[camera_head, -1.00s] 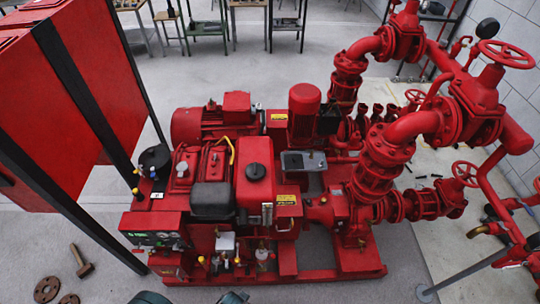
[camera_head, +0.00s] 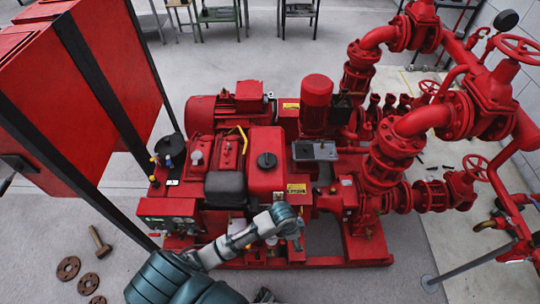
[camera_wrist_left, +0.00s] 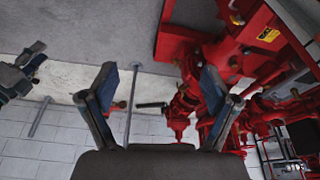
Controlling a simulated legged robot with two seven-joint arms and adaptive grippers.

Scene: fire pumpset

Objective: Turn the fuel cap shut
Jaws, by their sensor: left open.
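The fuel cap (camera_head: 267,160) is a round black cap on top of the red tank (camera_head: 266,184) in the middle of the pumpset in the head view. It looks seated on the tank; how tightly it is turned is not clear. My left gripper (camera_head: 297,236) is in front of the tank, nearer the camera and apart from the cap. The left wrist view shows its two fingers (camera_wrist_left: 158,72) spread with nothing between them; the cap is not seen there. A grey jointed part (camera_wrist_left: 20,72) at that view's left edge may be my right gripper; its jaws cannot be made out.
A black box (camera_head: 225,187) and a yellow handle (camera_head: 243,138) sit left of the tank. Red pipes and valves (camera_head: 395,140) stand to the right. A red cabinet (camera_head: 95,90) with dark posts rises at the left.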

